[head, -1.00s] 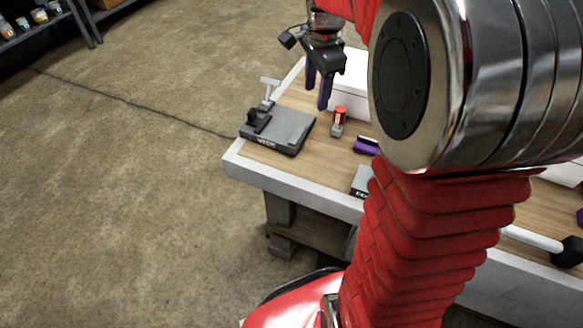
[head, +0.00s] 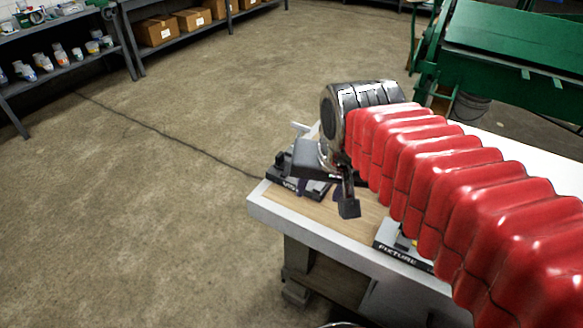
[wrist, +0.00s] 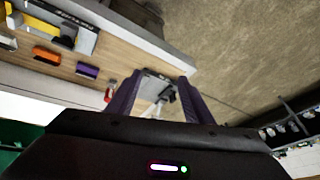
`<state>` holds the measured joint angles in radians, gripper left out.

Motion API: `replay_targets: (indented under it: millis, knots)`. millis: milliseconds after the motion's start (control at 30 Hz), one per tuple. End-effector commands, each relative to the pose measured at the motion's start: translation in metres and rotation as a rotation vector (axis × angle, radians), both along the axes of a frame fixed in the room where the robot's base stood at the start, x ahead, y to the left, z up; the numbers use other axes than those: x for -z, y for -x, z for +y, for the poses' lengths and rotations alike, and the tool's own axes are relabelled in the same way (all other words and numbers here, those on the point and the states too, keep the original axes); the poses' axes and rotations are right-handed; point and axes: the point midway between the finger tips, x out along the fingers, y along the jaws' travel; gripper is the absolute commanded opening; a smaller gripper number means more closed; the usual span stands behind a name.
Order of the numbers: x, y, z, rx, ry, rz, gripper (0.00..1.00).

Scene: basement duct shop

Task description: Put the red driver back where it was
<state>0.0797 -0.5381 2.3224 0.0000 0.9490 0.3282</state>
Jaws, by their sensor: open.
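My gripper (wrist: 159,80) is open, its two purple fingers apart with nothing gripped between them. In the wrist view a dark grey plate with a pale T-shaped part (wrist: 158,100) shows beyond and between the fingers. In the head view my gripper (head: 320,188) is low over this dark labelled plate (head: 286,186) at the table's left corner and covers part of it. A small red piece (wrist: 108,95) shows beside the left finger in the wrist view, partly cut off by it. I cannot tell whether it is the red driver. No other candidate for the driver shows.
A block labelled FIXTURE (head: 404,257) stands at the table's front edge. A purple block (wrist: 88,71) and an orange piece (wrist: 46,55) lie on the wooden table top (wrist: 125,50). My arm hides much of the table. Open floor lies left; a green machine (head: 510,50) stands behind.

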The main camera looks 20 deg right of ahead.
Motion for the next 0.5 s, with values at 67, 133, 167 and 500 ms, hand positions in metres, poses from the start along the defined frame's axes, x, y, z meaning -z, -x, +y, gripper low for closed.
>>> replay_targets:
  millis: [67, 133, 167, 500]
  knots:
    - [0.003, 0.013, 0.007, -0.085, 0.031, -0.02, 0.47]
    - [0.007, 0.024, 0.013, -0.162, 0.059, -0.036, 0.47]
    - [0.009, 0.028, 0.015, -0.194, 0.072, -0.042, 0.47]
    - [0.021, 0.052, 0.027, -0.378, 0.148, -0.077, 0.47]
